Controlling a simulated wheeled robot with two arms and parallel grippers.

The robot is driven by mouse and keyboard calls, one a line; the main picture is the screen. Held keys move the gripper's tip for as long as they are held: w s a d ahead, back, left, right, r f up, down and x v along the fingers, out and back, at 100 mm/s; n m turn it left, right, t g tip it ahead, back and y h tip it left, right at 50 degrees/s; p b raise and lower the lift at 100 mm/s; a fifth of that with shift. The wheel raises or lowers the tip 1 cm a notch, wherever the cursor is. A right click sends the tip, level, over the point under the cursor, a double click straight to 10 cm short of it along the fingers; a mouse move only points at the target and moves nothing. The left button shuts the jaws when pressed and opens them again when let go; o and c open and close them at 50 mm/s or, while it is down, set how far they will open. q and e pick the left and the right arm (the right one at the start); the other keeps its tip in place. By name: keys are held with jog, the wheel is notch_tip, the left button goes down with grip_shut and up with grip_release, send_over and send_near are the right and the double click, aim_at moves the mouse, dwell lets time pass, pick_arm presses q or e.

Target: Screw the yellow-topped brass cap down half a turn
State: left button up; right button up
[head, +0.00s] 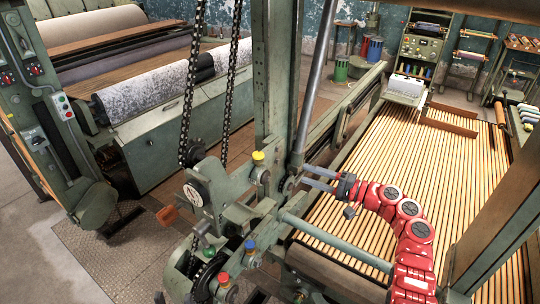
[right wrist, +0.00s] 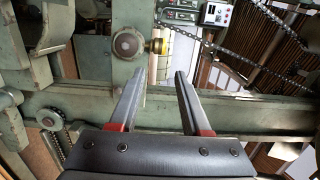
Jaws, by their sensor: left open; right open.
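The yellow-topped brass cap (head: 258,156) sits on top of a green machine housing near the upright post in the head view. In the right wrist view the cap (right wrist: 158,46) shows beside a round grey boss, just beyond the fingertips. My right gripper (head: 304,175), on the red arm, is to the right of the cap and apart from it. Its two grey fingers (right wrist: 160,74) are parted with nothing between them. My left gripper is not in view.
Blue (head: 250,244), red (head: 224,279) and green (head: 208,253) caps sit lower on the machine. The upright post (head: 276,80) and a slanted rod (head: 318,75) stand close to the right gripper. A chain (head: 192,90) hangs left of the cap. A slatted bed (head: 400,165) lies to the right.

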aim_at(263, 159)
jog(key=p+x, duration=0.2)
jog(key=x, duration=1.1)
jog(key=shift+w+a, duration=0.2)
jog(key=shift+x, duration=0.95)
grip_shut()
